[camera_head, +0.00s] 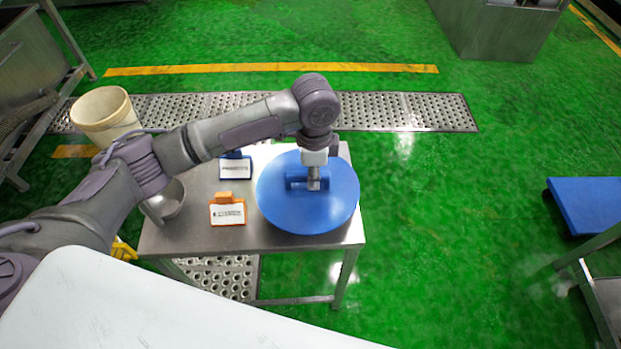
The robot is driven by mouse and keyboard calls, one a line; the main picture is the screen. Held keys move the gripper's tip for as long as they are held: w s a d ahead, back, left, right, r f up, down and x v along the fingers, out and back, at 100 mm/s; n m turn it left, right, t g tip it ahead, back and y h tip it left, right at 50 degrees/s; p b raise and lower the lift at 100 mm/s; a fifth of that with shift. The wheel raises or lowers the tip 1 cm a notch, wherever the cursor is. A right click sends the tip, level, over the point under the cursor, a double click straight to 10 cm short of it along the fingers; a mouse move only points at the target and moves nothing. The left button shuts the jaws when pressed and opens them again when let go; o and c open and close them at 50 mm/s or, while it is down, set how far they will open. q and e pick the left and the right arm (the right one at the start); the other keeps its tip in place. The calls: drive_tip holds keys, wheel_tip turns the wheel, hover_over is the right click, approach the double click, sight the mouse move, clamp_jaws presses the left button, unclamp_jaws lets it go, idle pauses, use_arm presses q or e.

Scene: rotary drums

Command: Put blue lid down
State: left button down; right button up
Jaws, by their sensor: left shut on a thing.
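The blue lid (318,215) is a large round disc with a raised handle, in the right part of the steel table (190,237). It looks level, and its right edge reaches to about the table's right edge. I cannot tell whether it rests on the tabletop or hangs just above it. My left gripper (313,184) points down from above and is shut on the lid's handle at the middle of the disc. The gripper and wrist hide part of the handle. My right gripper is not in view.
An orange-framed label holder (227,213) and a blue-framed one (235,168) stand left of the lid. A metal scoop or bowl (168,203) is at the table's left end. A cream bucket (104,112) stands behind.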

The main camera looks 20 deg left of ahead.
use_arm(q)
drive_tip(key=shift+w+a+f, duration=0.35)
drive_tip(key=shift+w+f, duration=0.05)
drive_tip(key=shift+w, duration=0.2)
drive_tip(key=shift+w+a+f, duration=0.3)
drive_tip(key=shift+w+f, duration=0.1)
drive_tip(key=shift+w, duration=0.2)
drive_tip(key=shift+f, duration=2)
drive_tip(key=c, duration=1)
unclamp_jaws()
drive_tip(key=shift+f, duration=0.1)
wheel_tip(320, 180, up, 12)
drive_tip(key=shift+r, duration=0.15)
